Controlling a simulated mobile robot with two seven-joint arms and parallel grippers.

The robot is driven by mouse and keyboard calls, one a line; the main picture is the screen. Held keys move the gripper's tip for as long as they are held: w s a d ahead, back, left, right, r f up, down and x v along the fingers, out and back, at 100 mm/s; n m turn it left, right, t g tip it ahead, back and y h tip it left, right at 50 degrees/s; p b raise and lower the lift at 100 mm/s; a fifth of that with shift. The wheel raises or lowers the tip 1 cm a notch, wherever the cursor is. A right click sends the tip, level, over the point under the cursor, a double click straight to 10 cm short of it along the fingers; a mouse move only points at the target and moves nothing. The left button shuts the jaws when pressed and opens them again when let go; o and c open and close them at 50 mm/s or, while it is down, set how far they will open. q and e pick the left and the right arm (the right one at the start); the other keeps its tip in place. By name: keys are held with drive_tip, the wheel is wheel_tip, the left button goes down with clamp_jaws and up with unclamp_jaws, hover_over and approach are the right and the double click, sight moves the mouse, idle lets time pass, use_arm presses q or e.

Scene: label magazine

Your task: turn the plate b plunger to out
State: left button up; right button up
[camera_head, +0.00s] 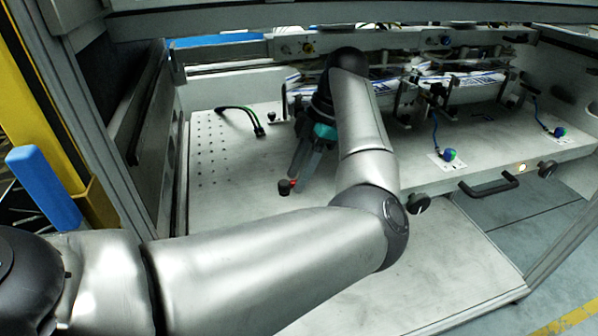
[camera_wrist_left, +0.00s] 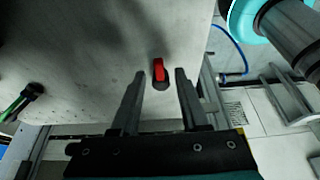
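A small plunger knob (camera_head: 284,187), black with a red part, stands on the pale metal plate (camera_head: 232,205) in front of my left gripper. I cannot read a label naming it as plate b. My left gripper (camera_head: 297,177) points down at the plate close beside the knob. In the left wrist view the gripper (camera_wrist_left: 160,76) is open, and the red and black knob (camera_wrist_left: 160,72) shows between its fingertips. I see no contact with either finger. Whether the knob is fully between the fingers in depth is unclear. My right gripper is not in view.
Black round knobs (camera_head: 419,203) (camera_head: 547,168) and a black handle (camera_head: 490,186) sit along the front edge. Blue-green knobs (camera_head: 448,155) with blue cables stand to the right. Clamps and rails line the back.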

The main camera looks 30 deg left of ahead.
use_arm(q)
clamp_jaws()
idle(0.5)
